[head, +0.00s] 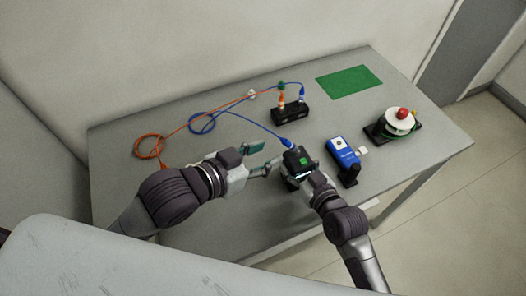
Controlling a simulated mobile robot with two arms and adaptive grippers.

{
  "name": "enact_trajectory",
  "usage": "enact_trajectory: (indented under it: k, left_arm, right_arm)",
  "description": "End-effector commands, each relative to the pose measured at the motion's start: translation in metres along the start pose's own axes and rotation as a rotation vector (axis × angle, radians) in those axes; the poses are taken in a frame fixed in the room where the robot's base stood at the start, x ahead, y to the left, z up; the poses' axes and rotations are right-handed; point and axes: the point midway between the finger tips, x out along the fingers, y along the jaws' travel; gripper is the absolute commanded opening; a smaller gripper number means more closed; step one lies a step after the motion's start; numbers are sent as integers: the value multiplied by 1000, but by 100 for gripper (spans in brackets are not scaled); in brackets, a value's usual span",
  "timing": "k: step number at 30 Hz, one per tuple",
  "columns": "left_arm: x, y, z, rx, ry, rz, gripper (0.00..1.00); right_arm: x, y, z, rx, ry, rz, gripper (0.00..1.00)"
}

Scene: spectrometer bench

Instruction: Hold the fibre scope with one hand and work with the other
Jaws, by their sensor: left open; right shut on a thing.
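A small black device with a green square on top, seemingly the fibre scope (293,157), is in my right gripper (297,170). The gripper is shut on it near the table's front edge; the fingers are partly hidden. A blue plug (287,143) on the blue cable (255,125) meets the device's far end; I cannot tell whether it is seated. My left gripper (259,160) is open and empty, just left of the device, its fingers pointing toward it. The orange cable (149,146) lies coiled at the left.
A black block (290,112) with orange and blue plugs stands behind. A blue device (343,152) with a white nub sits in a black holder at right. A white reel (399,121) with a red knob and a green mat (349,81) are farther right. The table's (115,165) left end is mostly clear.

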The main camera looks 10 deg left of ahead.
Motion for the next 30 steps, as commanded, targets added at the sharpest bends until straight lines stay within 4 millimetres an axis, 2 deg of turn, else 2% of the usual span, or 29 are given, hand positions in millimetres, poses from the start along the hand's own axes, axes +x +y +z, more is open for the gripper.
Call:
enact_trajectory:
  k: [2,3,7,8,17,20,23,30]
  left_arm:
    - [0,0,0,0,0,0,43]
    - [0,0,0,0,0,0,43]
    - [0,0,0,0,0,0,43]
    - [0,0,0,0,0,0,43]
    - [0,0,0,0,0,0,43]
    - [0,0,0,0,0,0,43]
    - [0,0,0,0,0,0,43]
    - [0,0,0,0,0,0,43]
  right_arm:
    - [0,0,1,0,-2,0,12]
    - [0,0,1,0,-2,0,67]
    - [0,0,1,0,-2,0,89]
    - [0,0,1,0,-2,0,91]
    - [-1,0,0,0,0,0,91]
    - [-6,0,1,0,-2,1,91]
    - [-20,0,2,0,-3,1,91]
    - [-72,0,2,-2,-4,0,91]
